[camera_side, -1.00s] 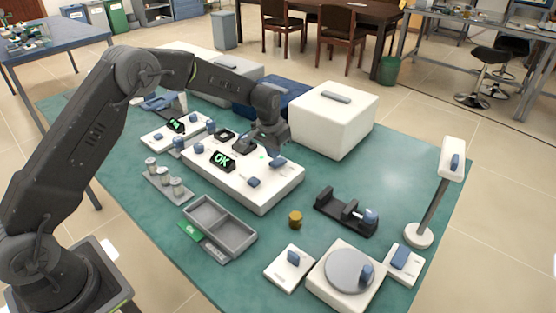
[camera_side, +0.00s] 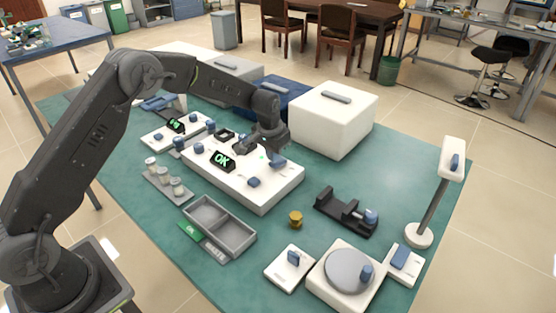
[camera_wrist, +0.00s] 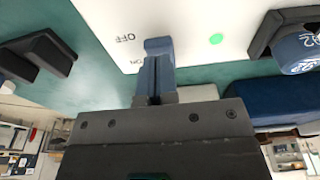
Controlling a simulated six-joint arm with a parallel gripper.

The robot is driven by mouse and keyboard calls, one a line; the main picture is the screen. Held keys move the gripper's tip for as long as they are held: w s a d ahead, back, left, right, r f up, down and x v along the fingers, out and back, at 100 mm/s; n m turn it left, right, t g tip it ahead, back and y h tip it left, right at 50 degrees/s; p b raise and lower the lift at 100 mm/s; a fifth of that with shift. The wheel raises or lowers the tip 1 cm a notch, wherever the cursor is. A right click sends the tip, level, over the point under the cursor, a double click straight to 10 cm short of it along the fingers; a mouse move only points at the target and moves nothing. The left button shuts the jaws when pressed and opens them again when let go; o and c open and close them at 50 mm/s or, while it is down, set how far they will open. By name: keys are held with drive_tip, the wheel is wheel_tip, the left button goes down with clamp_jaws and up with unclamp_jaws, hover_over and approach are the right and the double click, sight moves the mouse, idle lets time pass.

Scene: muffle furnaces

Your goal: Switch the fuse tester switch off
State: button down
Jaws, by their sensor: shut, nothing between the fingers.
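The fuse tester (camera_side: 250,188) is a white box with a green "OK" display (camera_side: 222,161) and a lit green lamp, which also shows in the wrist view (camera_wrist: 216,39). Its blue switch (camera_side: 278,163) is at the far right end in the side view. My gripper (camera_side: 276,150) is shut and empty, just above and beside this switch. In the wrist view the switch (camera_wrist: 158,46) shows at the fingertips, by the printed OFF and ON labels. The fingers (camera_wrist: 155,82) partly hide it. I cannot tell whether they touch it or which way it is set.
A large white furnace box (camera_side: 333,120) stands close behind the tester, with a blue box (camera_side: 275,97) beside it. A holder with small jars (camera_side: 163,182) and a grey two-part tray (camera_side: 219,226) lie in front.

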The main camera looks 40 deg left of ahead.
drive_tip(key=shift+f, duration=0.7)
idle(0.3)
drive_tip(key=shift+r, duration=3.55)
drive_tip(key=shift+s+r, duration=0.1)
drive_tip(key=shift+r, duration=0.1)
drive_tip(key=s+d+r+t, duration=0.2)
drive_tip(key=s+r, duration=1.4)
drive_tip(key=s, duration=0.1)
drive_tip(key=s+t, duration=0.1)
drive_tip(key=s, duration=1.8)
drive_tip(key=shift+s+d+f+t, duration=0.15)
drive_tip(key=shift+s+d+t, duration=0.15)
drive_tip(key=shift+d+t, duration=0.15)
